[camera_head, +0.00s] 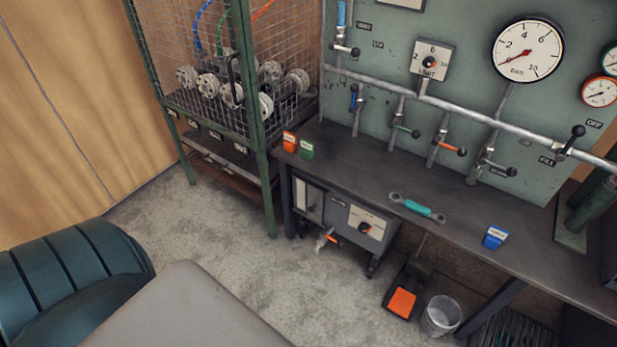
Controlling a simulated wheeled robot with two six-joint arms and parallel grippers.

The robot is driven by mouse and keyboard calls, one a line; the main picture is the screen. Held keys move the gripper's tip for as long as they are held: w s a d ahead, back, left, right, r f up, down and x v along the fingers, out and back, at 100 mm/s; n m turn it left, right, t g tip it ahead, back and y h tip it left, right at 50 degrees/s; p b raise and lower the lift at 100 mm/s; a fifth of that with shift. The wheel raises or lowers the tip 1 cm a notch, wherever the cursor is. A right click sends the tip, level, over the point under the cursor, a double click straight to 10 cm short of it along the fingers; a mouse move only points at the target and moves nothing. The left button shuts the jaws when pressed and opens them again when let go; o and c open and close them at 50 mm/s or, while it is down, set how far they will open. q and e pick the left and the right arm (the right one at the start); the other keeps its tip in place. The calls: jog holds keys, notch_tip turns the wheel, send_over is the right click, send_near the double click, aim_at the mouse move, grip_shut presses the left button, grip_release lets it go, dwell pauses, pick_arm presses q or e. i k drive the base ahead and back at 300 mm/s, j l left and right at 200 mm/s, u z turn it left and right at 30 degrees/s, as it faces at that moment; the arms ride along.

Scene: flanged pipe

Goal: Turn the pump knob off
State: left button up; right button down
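A grey wheeled unit (345,222) stands on the floor under the bench. Its front has a pale label plate and a small dark round knob (365,229) with an orange mark, which looks like the pump knob. The knob's exact pointer position is too small to read. Neither of my grippers shows in the head view.
The dark bench (370,165) holds a teal-handled wrench (417,208) and small orange, green and blue blocks. Below are an orange pedal (402,302) and a clear bucket (440,316). A wire cage (240,80) stands left. Floor in front of the wheeled unit is clear.

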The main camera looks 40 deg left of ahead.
aim_at(364, 229)
jog(key=i+l+u, duration=0.15)
jog(key=u, duration=0.2)
jog(key=i+l+u, duration=0.1)
jog(key=l+u, duration=0.6)
jog(key=i+l+z, duration=0.15)
jog(key=i+z, duration=0.15)
